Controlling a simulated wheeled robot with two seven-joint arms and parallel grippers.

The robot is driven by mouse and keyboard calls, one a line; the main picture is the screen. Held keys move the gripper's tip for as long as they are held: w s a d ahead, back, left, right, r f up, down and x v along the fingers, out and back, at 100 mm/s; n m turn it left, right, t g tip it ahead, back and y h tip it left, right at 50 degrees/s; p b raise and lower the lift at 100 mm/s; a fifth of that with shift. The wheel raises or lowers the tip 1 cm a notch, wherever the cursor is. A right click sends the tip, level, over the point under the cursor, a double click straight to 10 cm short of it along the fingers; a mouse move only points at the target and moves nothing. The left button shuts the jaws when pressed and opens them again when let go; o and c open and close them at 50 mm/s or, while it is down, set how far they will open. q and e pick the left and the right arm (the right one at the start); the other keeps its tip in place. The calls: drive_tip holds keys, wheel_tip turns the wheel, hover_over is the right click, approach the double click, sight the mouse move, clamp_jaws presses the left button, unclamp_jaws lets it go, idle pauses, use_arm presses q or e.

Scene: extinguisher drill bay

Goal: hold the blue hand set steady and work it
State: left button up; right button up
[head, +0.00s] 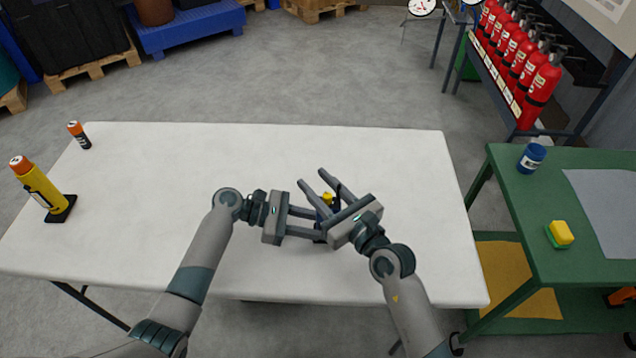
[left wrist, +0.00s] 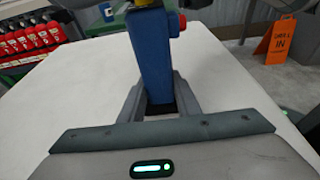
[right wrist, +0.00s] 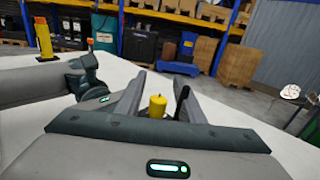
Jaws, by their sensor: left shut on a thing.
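The blue hand set (left wrist: 152,55) stands between the fingers of my left gripper (left wrist: 160,98) in the left wrist view, which are shut on its lower body. A red part (left wrist: 182,20) shows on its side. In the head view my left gripper (head: 316,222) reaches it from the left, and most of the set is hidden behind my right gripper (head: 312,177). The right gripper is open over its top, fingers apart. A yellow knob (right wrist: 157,107) shows between those fingers in the right wrist view, with a dark upright piece beside it. I cannot tell whether the fingers touch it.
The white table (head: 390,160) is mostly clear. A yellow cylinder on a black base (head: 40,188) and a small orange-topped one (head: 79,135) stand at its left. A green bench (head: 520,190) at right holds a blue jar (head: 532,157) and a yellow-green block (head: 560,234).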

drive_tip(key=v, duration=1.2)
drive_tip(key=shift+r, duration=0.1)
use_arm(q)
drive_tip(key=o, duration=0.9)
drive_tip(key=shift+a, duration=0.1)
drive_tip(key=v, duration=1.1)
drive_tip(key=shift+a+r, duration=0.2)
drive_tip(key=shift+a, duration=0.15)
